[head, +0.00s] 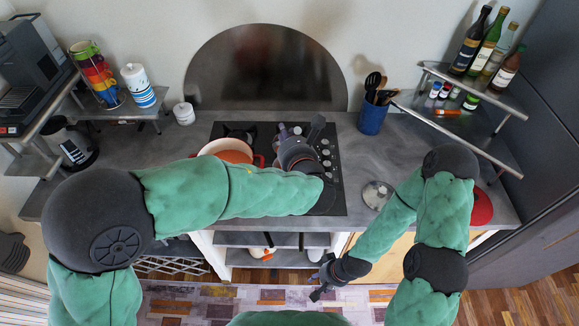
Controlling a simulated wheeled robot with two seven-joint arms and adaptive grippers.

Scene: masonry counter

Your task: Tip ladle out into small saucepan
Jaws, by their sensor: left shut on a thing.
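My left gripper (317,126) is over the right part of the stove, its wrist bent away from me. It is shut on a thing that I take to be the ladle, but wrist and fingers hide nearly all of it. I cannot make out its bowl or whether it is tilted. An orange pot (228,154) with a pale inside stands on the left of the stove, partly behind my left arm. I cannot pick out the small saucepan; my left arm covers much of the stove. My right gripper (314,286) is open and empty, low in front of the counter.
The black stove (328,201) has knobs along its right side. A glass lid (377,194) lies on the counter right of it. A blue utensil crock (372,117) stands behind. Bottles (490,42) stand on the right corner shelf. A red thing (482,208) is partly hidden by my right arm.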

